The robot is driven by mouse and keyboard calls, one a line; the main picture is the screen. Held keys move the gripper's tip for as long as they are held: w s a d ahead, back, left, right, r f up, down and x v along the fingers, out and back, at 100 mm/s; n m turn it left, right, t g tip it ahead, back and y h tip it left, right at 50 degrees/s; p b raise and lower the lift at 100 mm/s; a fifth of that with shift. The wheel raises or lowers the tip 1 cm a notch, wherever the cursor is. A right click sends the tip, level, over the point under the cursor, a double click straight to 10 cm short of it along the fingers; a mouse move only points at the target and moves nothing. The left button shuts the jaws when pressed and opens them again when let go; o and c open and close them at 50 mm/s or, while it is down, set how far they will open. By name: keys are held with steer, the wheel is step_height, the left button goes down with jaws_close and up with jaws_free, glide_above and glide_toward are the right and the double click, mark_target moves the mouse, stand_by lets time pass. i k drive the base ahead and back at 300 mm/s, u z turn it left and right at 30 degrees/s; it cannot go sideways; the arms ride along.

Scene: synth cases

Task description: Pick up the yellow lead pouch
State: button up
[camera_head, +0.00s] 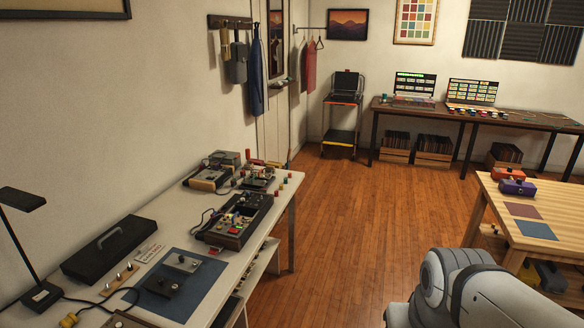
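I cannot make out a thing that is surely the yellow lead pouch. An orange-red pouch-like item (508,174) and a purple one (517,188) lie close together on the light wooden table (545,217) at the right. Below that table, a partly hidden item with some yellow (528,272) shows beside a dark one (550,277); I cannot tell what it is. My own grey-white arm link fills the lower right and hides part of the table's near side. My gripper is not in view.
A white bench (100,262) along the left wall holds electronic gear, a blue mat (188,303) and a lamp (38,292). The wooden floor (350,225) is clear in the middle. A cart (342,118) and a long desk (455,113) stand at the back.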

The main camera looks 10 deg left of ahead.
mark_target(273, 163)
steer(key=z, duration=0.15)
steer(key=i, duration=7.6)
steer(key=u, duration=2.45)
